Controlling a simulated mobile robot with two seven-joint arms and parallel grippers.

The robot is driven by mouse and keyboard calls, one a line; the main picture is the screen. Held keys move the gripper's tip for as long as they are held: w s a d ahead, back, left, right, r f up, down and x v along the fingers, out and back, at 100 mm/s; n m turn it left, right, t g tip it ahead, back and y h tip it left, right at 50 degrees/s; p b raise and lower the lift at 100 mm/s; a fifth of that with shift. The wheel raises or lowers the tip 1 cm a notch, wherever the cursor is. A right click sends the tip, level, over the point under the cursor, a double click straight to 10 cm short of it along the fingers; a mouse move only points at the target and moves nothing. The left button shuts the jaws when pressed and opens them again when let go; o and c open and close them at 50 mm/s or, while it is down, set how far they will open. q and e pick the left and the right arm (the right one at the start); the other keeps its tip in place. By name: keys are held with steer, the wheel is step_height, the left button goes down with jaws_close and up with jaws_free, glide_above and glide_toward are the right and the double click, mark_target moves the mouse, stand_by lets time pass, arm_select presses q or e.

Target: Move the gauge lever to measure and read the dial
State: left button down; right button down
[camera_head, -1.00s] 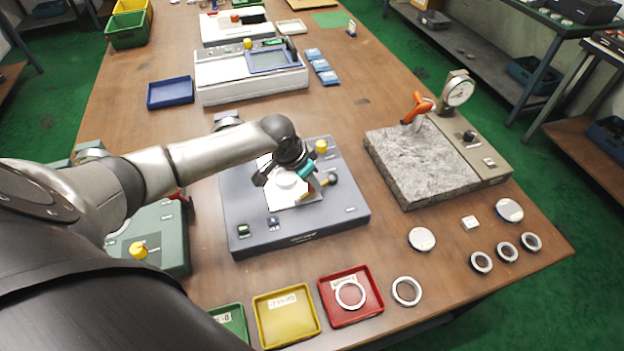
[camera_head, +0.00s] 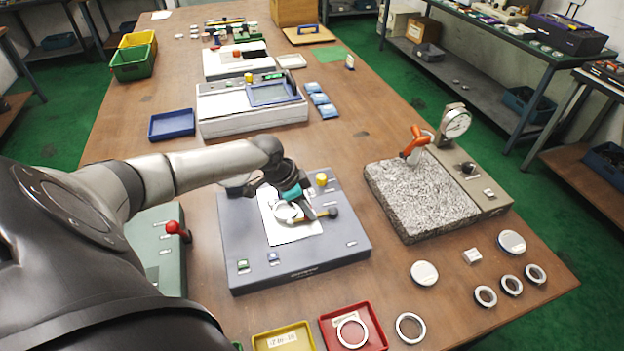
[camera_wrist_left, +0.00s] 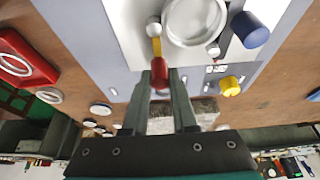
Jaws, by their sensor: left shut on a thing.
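A grey gauge box (camera_head: 345,245) stands mid-table with a white plate (camera_head: 300,232) on top. A round silver-rimmed piece (camera_head: 284,214) sits on the plate, partly hidden by my gripper. A yellow lever (camera_head: 313,216) lies beside it; in the left wrist view a yellow bar with a red tip (camera_wrist_left: 160,76) shows beside the round piece (camera_wrist_left: 195,20). My left gripper (camera_head: 308,211) reaches over the box; in the wrist view its fingertips (camera_wrist_left: 160,88) are shut on the red tip. A dial gauge (camera_head: 456,123) stands by the granite block at right; its reading is too small to tell.
A yellow knob (camera_head: 321,179) and a dark round knob (camera_head: 333,213) stand close to my gripper. A granite block (camera_head: 420,195) with an orange-handled part (camera_head: 415,140) is at right. Trays (camera_head: 378,335) and several rings (camera_head: 411,327) line the front edge.

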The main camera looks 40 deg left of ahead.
arm_select(q)
steer(key=c, duration=0.7)
jaws_free()
steer(key=p+v, duration=0.2)
steer(key=v, duration=1.3)
steer(key=shift+p, duration=0.4)
steer(key=shift+r, duration=0.1)
stand_by(0.4)
